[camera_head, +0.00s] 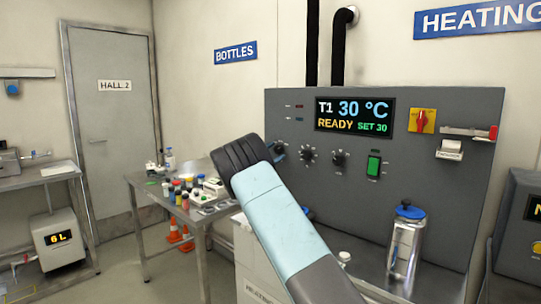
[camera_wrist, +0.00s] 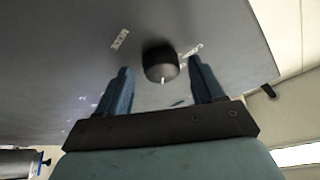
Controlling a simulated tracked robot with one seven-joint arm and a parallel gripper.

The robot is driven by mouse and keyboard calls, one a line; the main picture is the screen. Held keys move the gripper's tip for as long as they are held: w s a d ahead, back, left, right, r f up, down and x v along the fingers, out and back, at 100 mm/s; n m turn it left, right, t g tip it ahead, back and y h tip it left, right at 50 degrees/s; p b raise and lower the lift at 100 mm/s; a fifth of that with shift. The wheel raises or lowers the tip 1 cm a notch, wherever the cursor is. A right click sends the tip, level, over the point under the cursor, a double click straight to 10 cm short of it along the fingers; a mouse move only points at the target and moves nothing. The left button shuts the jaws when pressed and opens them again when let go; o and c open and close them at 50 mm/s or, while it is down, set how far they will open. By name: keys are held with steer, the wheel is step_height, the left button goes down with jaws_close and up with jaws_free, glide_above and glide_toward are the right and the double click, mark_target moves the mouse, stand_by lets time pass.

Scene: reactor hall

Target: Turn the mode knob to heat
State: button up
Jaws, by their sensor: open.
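In the wrist view a black round knob (camera_wrist: 161,62) with a short white mark stands out from the grey panel. My gripper (camera_wrist: 160,78) is open, with one blue finger on each side of the knob; I cannot tell if either finger touches it. My arm hides most of the gripper there, and the panel area left of these knobs is partly covered.
The panel (camera_head: 455,200) also carries a display (camera_head: 354,115) reading 30 °C, READY, SET 30, a red-yellow switch (camera_head: 422,120) and a green switch (camera_head: 374,166). A metal flask with a blue cap (camera_head: 405,245) stands in front. A cluttered side table (camera_head: 150,184) is left of my arm.

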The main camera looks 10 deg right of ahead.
steer(key=shift+a, duration=0.1)
steer(key=v, duration=1.3)
steer(key=shift+a+f, duration=0.2)
steer(key=shift+f, duration=0.05)
